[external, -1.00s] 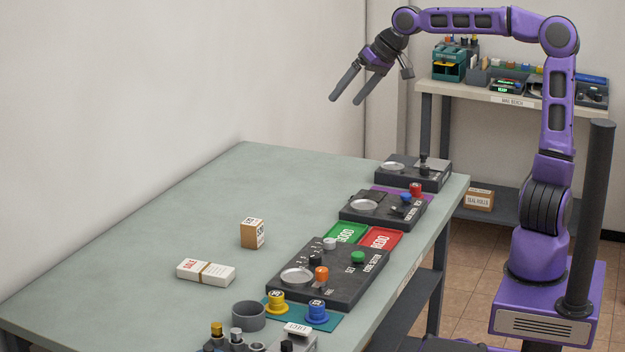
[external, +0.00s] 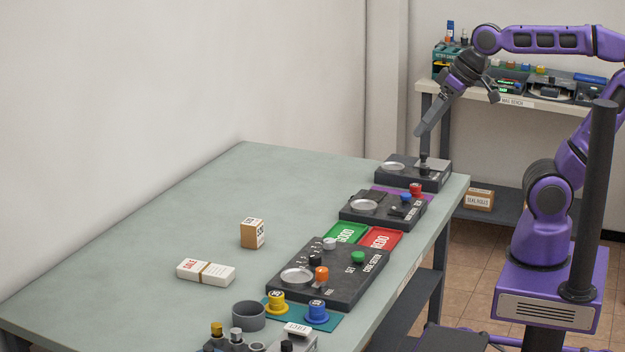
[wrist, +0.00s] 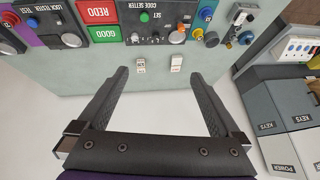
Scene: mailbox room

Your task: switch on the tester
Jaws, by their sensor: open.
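The code setter (external: 330,285), with green and orange knobs, stands nearer, beyond green (external: 345,233) and red (external: 381,239) trays. Another dark device (external: 434,180) stands at the far end. Cartons (external: 252,233) lie mid-table. Boxes labelled KEYS (wrist: 283,112) show right in the wrist view.

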